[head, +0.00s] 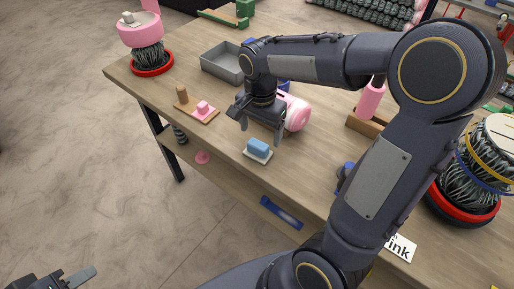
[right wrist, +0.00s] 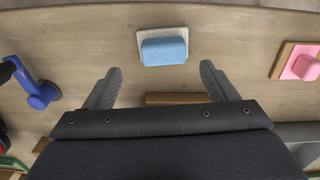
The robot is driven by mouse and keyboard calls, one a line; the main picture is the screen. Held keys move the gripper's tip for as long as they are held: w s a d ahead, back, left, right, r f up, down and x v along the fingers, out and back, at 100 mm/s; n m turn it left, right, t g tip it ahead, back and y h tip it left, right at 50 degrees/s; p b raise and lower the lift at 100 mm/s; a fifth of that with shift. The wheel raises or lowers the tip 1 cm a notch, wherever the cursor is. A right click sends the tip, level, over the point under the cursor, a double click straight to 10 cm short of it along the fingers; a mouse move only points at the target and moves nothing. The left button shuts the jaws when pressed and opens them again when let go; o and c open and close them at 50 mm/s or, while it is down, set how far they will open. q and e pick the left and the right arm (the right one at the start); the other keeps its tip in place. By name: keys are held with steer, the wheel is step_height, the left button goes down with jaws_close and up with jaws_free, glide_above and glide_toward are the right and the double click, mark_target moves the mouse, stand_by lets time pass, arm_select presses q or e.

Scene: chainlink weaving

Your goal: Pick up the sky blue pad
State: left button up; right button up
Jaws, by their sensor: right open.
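The sky blue pad (head: 258,146) is a small rounded block on a pale square base (head: 264,159) near the front edge of the table. It also shows in the right wrist view (right wrist: 163,51), on its base (right wrist: 143,37) at top centre. My right gripper (head: 261,134) is open and empty, above and just behind the pad in the head view. In the right wrist view its two fingers (right wrist: 158,80) point toward the pad, one to each side, with the pad beyond their tips. My left gripper (head: 80,278) shows only partly at the bottom left, away from the table.
A pink block (head: 203,107) on a wooden board with a peg stands left of the pad. A grey tray (head: 222,68) and a pink cylinder (head: 297,113) lie behind. A blue-handled tool (right wrist: 42,95) is at the left of the right wrist view.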

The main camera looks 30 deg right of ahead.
mark_target(258, 144)
steer(key=f, duration=0.6)
steer(key=shift+w+a, duration=0.15)
steer(key=shift+a, duration=0.1)
steer(key=c, duration=1.1)
